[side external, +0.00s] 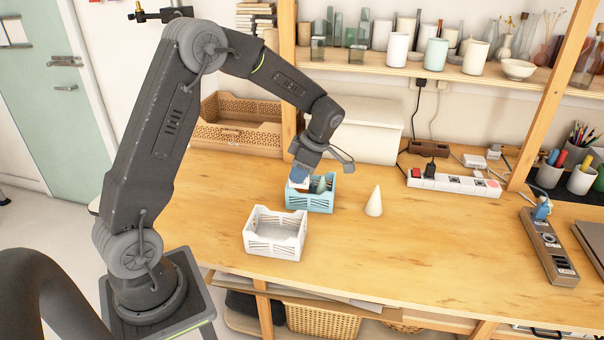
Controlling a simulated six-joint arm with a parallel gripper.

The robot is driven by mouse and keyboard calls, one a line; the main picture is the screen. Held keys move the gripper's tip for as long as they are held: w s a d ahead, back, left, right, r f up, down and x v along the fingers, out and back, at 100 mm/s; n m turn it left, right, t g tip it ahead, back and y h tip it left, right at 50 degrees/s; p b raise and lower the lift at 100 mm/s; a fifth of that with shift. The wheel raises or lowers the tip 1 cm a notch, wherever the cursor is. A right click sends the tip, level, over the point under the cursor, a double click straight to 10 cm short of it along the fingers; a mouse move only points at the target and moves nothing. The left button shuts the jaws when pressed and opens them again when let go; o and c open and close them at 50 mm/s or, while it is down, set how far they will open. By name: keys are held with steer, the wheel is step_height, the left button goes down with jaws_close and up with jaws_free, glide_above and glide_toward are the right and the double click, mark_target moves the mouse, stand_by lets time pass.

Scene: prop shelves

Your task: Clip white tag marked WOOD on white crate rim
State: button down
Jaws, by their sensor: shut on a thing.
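The white crate (262,247) stands on the wooden table, towards the front, and looks empty. My gripper (300,178) is over the left part of the light blue crate (309,204), behind the white crate and a little to its right. It is shut on a small white piece that looks like the white tag (299,184). No lettering can be read on it at this size. The fingertips are small and partly hidden, and I cannot tell whether the tag touches the blue crate's rim. No tag shows on the white crate's rim.
The blue crate holds a greenish cone-like thing (321,186). A pale cone (374,202) stands to its right. A power strip (453,183) lies further right, and a wooden crate (238,136) stands at the back left.

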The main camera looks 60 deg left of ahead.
glide_above(261, 238)
steer(key=w+d, duration=0.2)
steer(key=shift+s+a+f, duration=0.1)
steer(key=shift+a+f, duration=0.05)
steer(key=shift+f, duration=1.55)
steer(key=shift+s+a+f, duration=0.1)
steer(key=shift+f, duration=1.6)
steer(key=shift+f, duration=2.05)
stand_by(1.7)
